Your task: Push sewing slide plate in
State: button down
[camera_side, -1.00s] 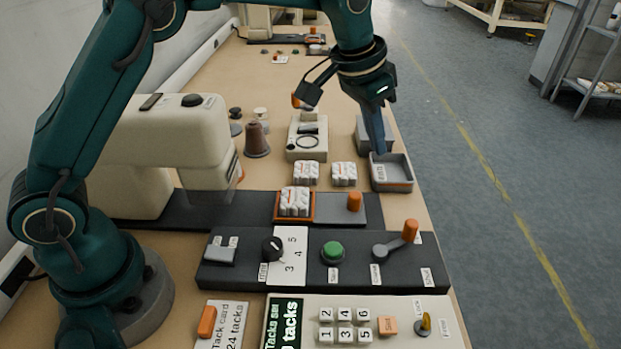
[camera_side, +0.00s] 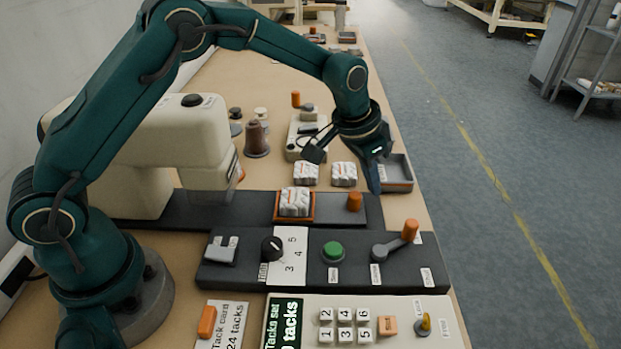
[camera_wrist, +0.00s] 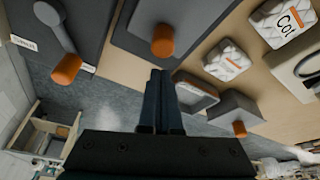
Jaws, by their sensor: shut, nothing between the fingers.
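The plate sticks out to the right of the sewing machine's head (camera_side: 210,165). My gripper (camera_side: 375,190) is shut and empty, pointing down just right of the knob; a small gap shows between them in the side view. In the wrist view the shut fingers (camera_wrist: 160,110) point toward the orange knob (camera_wrist: 162,41), apart from it in the picture. I cannot tell the fingertips' height above the plate.
A control panel (camera_side: 300,275) with a dial, a green button (camera_side: 333,251) and an orange-tipped lever (camera_side: 410,231) lies in front. The table edge and open floor are to the right.

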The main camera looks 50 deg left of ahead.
jog(key=shift+s+a, duration=0.25)
jog(key=shift+s, duration=0.45)
jog(key=shift+s, duration=0.1)
send_over(318, 200)
jog(key=s, duration=0.2)
jog(key=shift+a, duration=0.35)
jog(key=shift+w, duration=0.15)
